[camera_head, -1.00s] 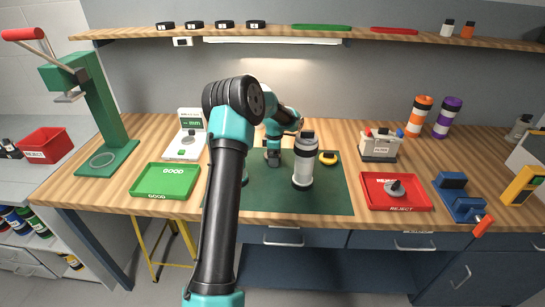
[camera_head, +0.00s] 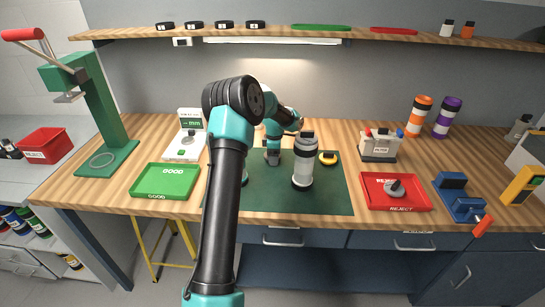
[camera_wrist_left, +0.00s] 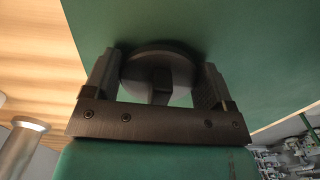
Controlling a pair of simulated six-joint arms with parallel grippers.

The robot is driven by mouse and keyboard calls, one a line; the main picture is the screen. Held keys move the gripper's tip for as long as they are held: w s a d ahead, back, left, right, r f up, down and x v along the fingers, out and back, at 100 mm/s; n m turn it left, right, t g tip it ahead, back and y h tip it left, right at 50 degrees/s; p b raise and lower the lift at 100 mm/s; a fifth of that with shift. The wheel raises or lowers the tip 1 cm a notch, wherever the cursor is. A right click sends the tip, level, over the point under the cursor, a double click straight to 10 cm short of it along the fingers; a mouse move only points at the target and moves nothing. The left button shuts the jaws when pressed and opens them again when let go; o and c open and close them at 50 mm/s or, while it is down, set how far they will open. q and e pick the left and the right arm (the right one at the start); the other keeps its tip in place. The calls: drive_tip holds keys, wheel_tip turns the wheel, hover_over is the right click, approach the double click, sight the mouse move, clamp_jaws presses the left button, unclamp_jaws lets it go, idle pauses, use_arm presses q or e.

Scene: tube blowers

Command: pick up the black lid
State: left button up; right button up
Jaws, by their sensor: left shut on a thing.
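The black lid (camera_wrist_left: 160,75) is a dark round disc with a raised bar across it, seen in the left wrist view against the green mat (camera_wrist_left: 240,60). My left gripper (camera_wrist_left: 157,82) is shut on it, with one finger at each side of the disc. In the head view the left gripper (camera_head: 272,158) points down at the mat, left of the white and black cylinder (camera_head: 303,165). The lid is too small and hidden there to make out, and I cannot tell whether it touches the mat. My right gripper is in neither view.
A green GOOD tray (camera_head: 165,194) lies left and a red REJECT tray (camera_head: 375,204) with a grey part lies right. A yellow and black item (camera_head: 328,158) sits just right of the cylinder. The mat's front right (camera_head: 325,205) is clear.

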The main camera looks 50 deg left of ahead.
use_arm(q)
wheel_tip(320, 180, up, 9)
drive_tip(key=shift+r, duration=0.5)
idle(0.6)
